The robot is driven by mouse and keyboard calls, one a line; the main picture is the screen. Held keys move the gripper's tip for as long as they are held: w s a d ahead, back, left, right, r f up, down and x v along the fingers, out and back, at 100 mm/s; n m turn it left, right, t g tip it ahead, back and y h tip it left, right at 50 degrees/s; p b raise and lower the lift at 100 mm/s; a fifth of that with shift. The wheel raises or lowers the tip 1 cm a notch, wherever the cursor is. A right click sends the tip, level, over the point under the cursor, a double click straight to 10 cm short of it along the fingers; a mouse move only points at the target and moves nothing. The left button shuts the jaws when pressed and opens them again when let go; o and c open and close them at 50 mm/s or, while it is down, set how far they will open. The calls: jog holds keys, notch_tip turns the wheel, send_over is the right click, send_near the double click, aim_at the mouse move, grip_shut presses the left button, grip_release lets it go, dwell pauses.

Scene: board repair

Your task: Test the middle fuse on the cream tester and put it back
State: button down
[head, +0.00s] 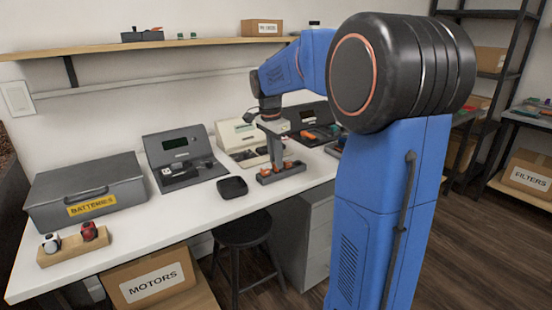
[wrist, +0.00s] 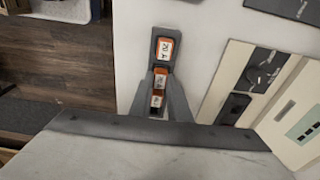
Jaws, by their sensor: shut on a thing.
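A dark fuse rack (head: 283,176) stands near the table's front edge and holds orange fuses with pale labels. It also shows in the wrist view (wrist: 155,37), with the far fuse (wrist: 166,48) in plain sight. My gripper (head: 275,165) points straight down at the rack's middle. In the wrist view its fingers (wrist: 160,82) are shut on the middle fuse (wrist: 160,80), which appears seated in the rack. The nearest fuse (wrist: 156,100) shows partly between the fingers. The cream tester (head: 234,132) stands behind the rack, partly hidden by my arm. Its cream panel shows at right in the wrist view (wrist: 230,68).
A small black tray (head: 232,187) lies left of the rack. A grey tester (head: 177,145) and a batteries case (head: 87,190) stand further left. A dark tester (head: 308,117) stands right of the cream one. A stool (head: 242,230) is below the front edge.

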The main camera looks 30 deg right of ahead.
jog(key=shift+f, duration=0.3)
dwell(0.4)
jog(key=c, duration=1.3)
grip_release()
jog(key=shift+r, duration=1.5)
jog(key=shift+r, duration=3)
